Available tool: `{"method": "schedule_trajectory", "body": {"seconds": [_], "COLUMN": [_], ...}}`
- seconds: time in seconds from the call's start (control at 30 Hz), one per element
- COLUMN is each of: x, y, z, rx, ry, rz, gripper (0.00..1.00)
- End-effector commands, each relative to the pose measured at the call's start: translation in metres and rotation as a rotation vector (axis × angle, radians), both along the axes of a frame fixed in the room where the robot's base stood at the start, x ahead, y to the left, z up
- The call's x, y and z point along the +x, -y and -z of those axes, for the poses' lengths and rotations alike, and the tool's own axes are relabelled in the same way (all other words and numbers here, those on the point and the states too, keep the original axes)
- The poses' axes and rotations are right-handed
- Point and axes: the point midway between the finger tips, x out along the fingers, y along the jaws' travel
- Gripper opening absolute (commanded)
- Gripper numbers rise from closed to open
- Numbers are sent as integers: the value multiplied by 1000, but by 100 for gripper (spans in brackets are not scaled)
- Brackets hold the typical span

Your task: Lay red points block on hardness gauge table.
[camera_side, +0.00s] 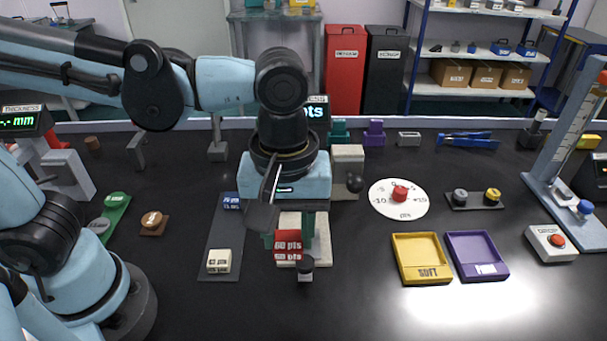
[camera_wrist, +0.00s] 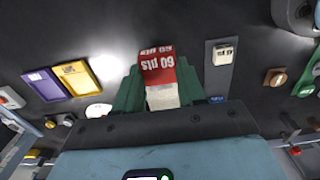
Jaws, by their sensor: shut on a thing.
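The red points block (camera_side: 288,246), marked "60 pts", is held between the green fingers of my gripper (camera_side: 287,238). In the wrist view the red block (camera_wrist: 158,68) sits between the two fingers (camera_wrist: 158,88). The hardness gauge has a cream base (camera_side: 322,245) and a grey-cream body (camera_side: 347,165) with a dark knob, partly behind my gripper. Its display, reading "pts", shows behind my wrist. The block appears over the front of the base; I cannot tell whether it touches. My gripper hides the gauge's table.
A dark rack (camera_side: 226,240) on the left holds a cream block (camera_side: 218,261) and a blue block (camera_side: 231,202). A small black-topped post (camera_side: 305,268) stands close to the red block. Yellow (camera_side: 421,258) and purple (camera_side: 477,256) trays lie right. The front table is clear.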

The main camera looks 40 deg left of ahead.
Motion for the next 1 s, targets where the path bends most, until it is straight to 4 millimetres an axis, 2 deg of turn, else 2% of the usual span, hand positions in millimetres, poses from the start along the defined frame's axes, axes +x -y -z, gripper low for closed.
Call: {"method": "schedule_trajectory", "body": {"seconds": [0.07,0.17,0.5,0.7,0.87,1.0], "x": [3,10,63,87,94,94], "y": [8,6,-37,-56,-62,-62], "z": [-1,4,45,63,70,83], "rx": [0,0,0,0,0,0], "ry": [0,0,0,0,0,0], "rz": [-2,-8,-12,-8,-5,-3], "gripper": [10,10,10,10,10,10]}}
